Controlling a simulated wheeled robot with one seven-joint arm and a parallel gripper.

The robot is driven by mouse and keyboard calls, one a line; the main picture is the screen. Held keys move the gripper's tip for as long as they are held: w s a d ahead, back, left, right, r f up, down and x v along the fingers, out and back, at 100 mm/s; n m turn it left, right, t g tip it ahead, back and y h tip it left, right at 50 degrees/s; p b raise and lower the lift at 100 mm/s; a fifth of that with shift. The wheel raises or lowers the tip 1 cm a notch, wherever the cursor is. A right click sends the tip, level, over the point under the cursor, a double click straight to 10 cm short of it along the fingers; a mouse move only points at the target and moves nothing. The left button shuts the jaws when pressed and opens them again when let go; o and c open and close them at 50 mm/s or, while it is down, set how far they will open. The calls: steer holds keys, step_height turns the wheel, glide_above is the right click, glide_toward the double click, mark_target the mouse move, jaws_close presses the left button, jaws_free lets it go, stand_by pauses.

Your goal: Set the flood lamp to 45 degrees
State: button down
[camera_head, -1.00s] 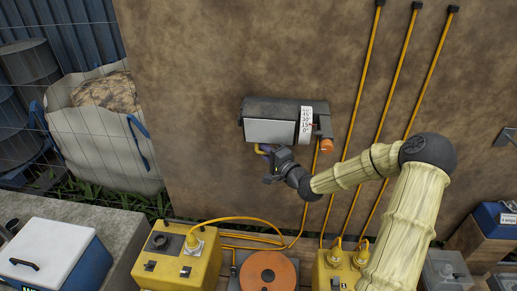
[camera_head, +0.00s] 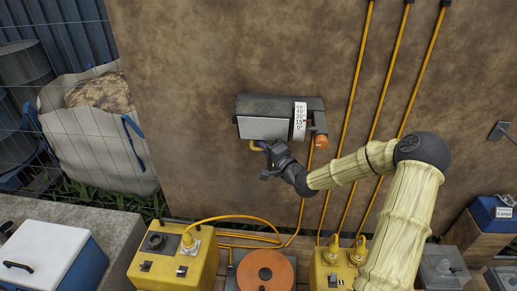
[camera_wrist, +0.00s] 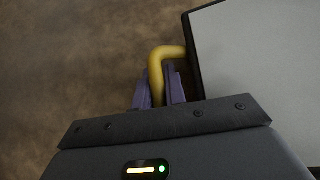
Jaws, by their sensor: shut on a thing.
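The flood lamp (camera_head: 265,127) is a dark housing with a pale front panel, mounted on the brown wall. A white angle scale (camera_head: 300,120) on its right side carries several marks, and a small red pointer sits close to the 15° mark. My gripper (camera_head: 258,147) is below the lamp's left part. In the wrist view, the purple fingers of my gripper (camera_wrist: 159,90) are shut on the lamp's yellow handle (camera_wrist: 165,53), which bends toward the pale panel (camera_wrist: 255,60). An orange knob (camera_head: 321,141) is at the lamp's lower right.
Yellow conduits (camera_head: 357,75) run down the wall to the right of the lamp. Below stand yellow boxes (camera_head: 178,260) with cables and an orange disc (camera_head: 265,271). A white-lidded cooler (camera_head: 45,250) is at lower left. The wall left of the lamp is clear.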

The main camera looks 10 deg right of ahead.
steer(key=w+n+y+b, duration=0.1)
steer(key=b, duration=0.1)
steer(key=w+n+t+y+b, duration=0.1)
steer(key=n+b, duration=0.1)
steer(key=b, duration=0.1)
steer(key=w+r+n+t+y+b, duration=0.1)
steer(key=w+n+b, duration=0.1)
steer(key=shift+d+b, duration=0.35)
steer(key=shift+d, duration=0.05)
